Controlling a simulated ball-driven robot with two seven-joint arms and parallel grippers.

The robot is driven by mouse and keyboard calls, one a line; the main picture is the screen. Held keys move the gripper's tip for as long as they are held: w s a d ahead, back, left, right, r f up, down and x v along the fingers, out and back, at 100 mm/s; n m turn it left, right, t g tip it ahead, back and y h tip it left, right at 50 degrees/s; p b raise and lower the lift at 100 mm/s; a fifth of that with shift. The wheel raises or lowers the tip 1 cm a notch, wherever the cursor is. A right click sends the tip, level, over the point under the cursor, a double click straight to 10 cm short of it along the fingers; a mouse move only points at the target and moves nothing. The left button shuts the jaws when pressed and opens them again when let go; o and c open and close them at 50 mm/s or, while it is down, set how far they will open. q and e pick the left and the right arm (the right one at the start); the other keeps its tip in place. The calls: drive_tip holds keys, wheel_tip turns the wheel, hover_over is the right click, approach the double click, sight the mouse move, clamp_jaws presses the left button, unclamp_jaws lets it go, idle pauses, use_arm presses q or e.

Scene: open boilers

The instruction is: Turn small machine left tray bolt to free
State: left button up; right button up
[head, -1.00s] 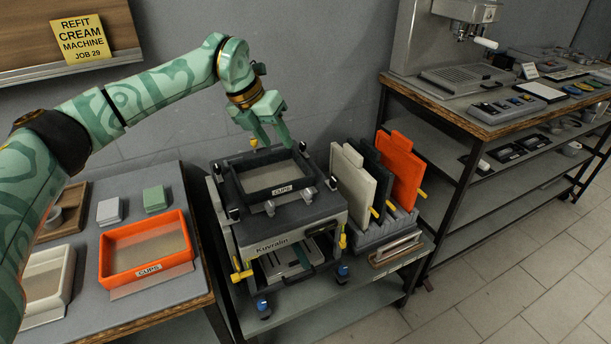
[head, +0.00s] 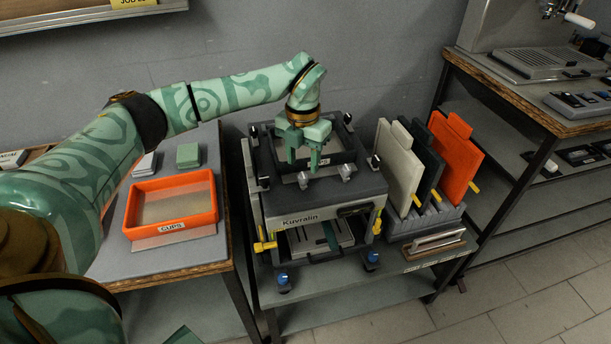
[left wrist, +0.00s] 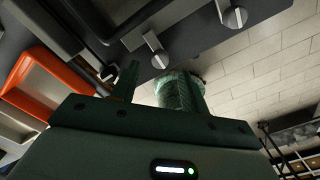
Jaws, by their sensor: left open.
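The small machine (head: 296,213), marked Kuvralin, stands on a low table with a black tray (head: 342,157) on top. Two small silver bolts sit at the tray's front edge, the left bolt (head: 303,181) and the right bolt (head: 345,172). In the left wrist view, the left bolt (left wrist: 157,50) and right bolt (left wrist: 235,15) show pale marks on their faces. My left gripper (head: 303,164) is open, its fingers pointing down over the tray, just above and behind the left bolt. It appears apart from the bolt. My right gripper is not in view.
An orange CUPS tray (head: 176,226) lies on the table at left. Upright white, dark and orange panels (head: 455,160) stand in a rack right of the machine.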

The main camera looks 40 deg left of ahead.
sight(303, 175)
use_arm(q)
wheel_tip(303, 175, down, 4)
drive_tip(key=shift+f+b, duration=0.25)
drive_tip(key=shift+b, duration=0.25)
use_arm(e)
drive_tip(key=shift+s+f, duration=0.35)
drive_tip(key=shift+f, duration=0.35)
use_arm(q)
clamp_jaws()
drive_tip(key=shift+r, duration=0.1)
